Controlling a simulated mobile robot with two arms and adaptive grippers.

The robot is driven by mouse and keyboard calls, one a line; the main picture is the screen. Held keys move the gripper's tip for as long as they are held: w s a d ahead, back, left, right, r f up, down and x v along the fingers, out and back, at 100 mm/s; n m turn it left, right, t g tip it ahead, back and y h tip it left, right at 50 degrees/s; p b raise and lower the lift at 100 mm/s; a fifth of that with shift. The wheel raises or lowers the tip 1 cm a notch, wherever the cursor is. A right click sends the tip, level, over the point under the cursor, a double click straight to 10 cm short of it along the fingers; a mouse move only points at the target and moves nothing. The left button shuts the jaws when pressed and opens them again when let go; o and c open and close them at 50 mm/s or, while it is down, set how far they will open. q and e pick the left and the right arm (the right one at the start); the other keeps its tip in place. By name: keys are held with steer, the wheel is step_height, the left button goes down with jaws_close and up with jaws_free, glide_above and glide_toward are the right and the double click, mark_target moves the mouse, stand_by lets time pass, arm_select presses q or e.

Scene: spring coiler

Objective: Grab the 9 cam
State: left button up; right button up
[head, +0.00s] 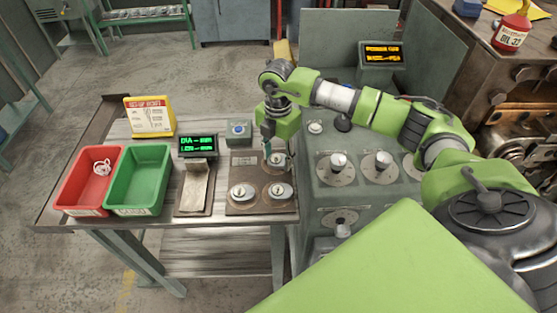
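Three round metal cams sit on a brown board (236,172) on the workbench: one at the front left (240,194), one at the front right (279,191) and one at the back right (279,160). Their markings are too small to read, so I cannot tell which is the 9 cam. My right gripper (267,152) points down at the left edge of the back right cam and partly covers it. Its fingers are too small and overlapped to tell whether they are open, shut or touching the cam. My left gripper is not in view.
A red bin (72,200) holding a pale coil and an empty-looking green bin (122,209) stand at the left. A gauge with a green display (198,146) is left of the board. A grey machine panel with knobs (340,192) adjoins the bench at the right.

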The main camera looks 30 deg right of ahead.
steer(key=c, duration=0.4)
